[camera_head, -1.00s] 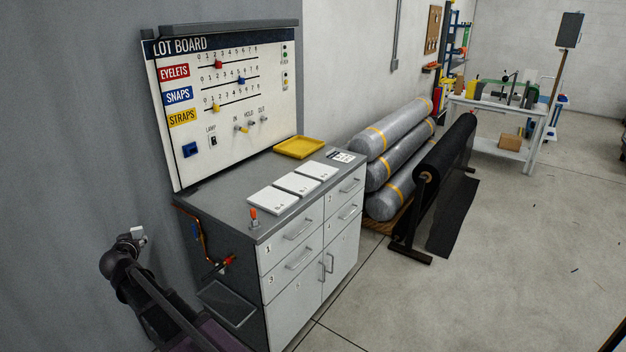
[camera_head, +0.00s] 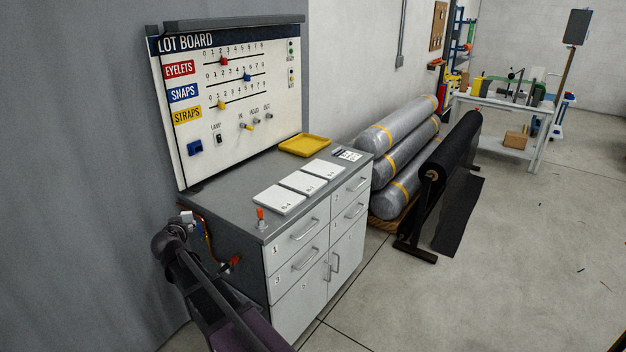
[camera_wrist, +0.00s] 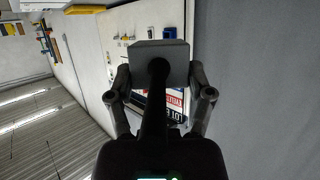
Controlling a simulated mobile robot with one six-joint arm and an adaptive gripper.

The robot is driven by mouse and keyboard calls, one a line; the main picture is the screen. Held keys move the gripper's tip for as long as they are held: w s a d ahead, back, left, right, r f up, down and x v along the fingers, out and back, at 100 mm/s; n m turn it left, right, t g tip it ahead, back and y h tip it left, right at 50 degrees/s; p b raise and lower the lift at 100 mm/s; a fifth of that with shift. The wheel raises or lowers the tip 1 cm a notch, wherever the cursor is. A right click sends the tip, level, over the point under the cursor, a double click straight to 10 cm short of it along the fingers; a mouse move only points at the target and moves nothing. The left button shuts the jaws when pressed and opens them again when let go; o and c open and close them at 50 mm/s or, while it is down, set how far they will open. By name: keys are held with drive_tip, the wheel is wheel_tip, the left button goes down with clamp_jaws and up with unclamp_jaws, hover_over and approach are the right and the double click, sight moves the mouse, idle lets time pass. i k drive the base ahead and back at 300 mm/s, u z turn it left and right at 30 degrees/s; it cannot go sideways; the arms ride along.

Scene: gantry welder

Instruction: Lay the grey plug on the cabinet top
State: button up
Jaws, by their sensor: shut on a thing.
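The grey plug (camera_wrist: 160,48) is a blocky grey piece held between the two fingers of my gripper (camera_wrist: 160,78) in the wrist view. A dark stem or cord runs from it toward the camera. In the head view the plug (camera_head: 187,216) is a small light-grey block at the end of my arm, and my gripper (camera_head: 182,226) is partly hidden there. It is beside the left end of the cabinet. The cabinet top (camera_head: 228,208) is dark grey, with bare room at its near left end. The plug is apart from the top.
Several white cards (camera_head: 280,199) lie on the top, with an orange-tipped part (camera_head: 261,217) upright near the front left edge. A yellow tray (camera_head: 304,145) sits farther back. The lot board (camera_head: 230,105) stands behind. Orange pipework with a red handle (camera_head: 234,262) is on the cabinet's left side.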

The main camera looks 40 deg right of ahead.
sight(232, 211)
drive_tip(key=u, duration=0.05)
drive_tip(key=i, duration=1)
drive_tip(key=z, duration=0.05)
